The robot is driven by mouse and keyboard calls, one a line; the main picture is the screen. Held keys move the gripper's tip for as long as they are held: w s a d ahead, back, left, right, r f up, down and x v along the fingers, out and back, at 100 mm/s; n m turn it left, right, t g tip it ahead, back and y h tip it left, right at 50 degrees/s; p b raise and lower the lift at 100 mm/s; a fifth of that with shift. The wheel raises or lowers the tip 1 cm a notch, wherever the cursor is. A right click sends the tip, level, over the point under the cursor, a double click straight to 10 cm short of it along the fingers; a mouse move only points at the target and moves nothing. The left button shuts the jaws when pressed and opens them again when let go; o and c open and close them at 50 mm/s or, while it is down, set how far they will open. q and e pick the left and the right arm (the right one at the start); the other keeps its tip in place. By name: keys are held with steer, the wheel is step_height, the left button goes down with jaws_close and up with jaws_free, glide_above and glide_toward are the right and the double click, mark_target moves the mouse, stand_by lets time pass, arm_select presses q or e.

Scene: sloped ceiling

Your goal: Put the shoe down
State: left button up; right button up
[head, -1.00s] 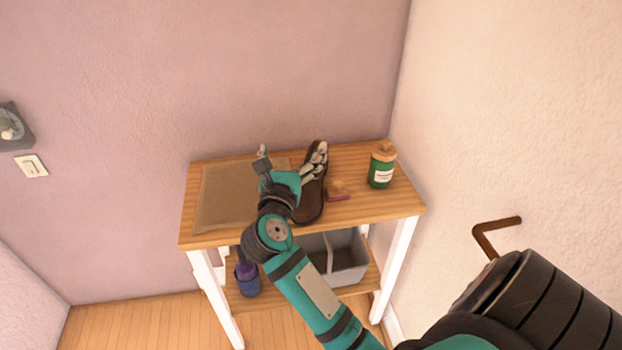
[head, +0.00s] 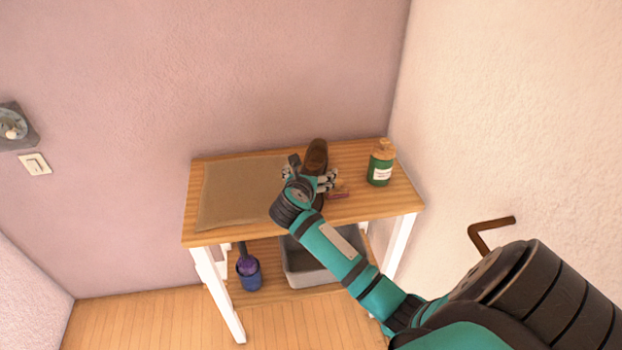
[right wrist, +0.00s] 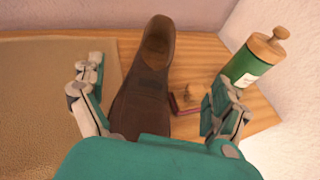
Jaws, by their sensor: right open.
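A brown shoe (head: 316,157) lies on the wooden table top, just right of a tan mat (head: 242,190). My right gripper (head: 310,181) is above the near part of the shoe and hides some of it. In the right wrist view the shoe (right wrist: 148,85) lies between the spread fingers of the right gripper (right wrist: 158,95), with a gap to the right finger; its near end is hidden by the gripper's body. The gripper is open. My left gripper is not in view.
A green bottle with a wooden top (head: 381,166) stands right of the shoe. A small brush-like item (head: 338,193) lies between them. The lower shelf holds a grey bin (head: 312,262) and a purple bottle in a blue holder (head: 248,270). The mat is bare.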

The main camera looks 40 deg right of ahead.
steer(key=shift+p+x, duration=0.45)
steer(key=shift+x, duration=2.45)
steer(key=shift+a+f, duration=0.1)
steer(key=shift+a, duration=0.1)
steer(key=shift+c, duration=0.4)
steer(key=c, duration=1.6)
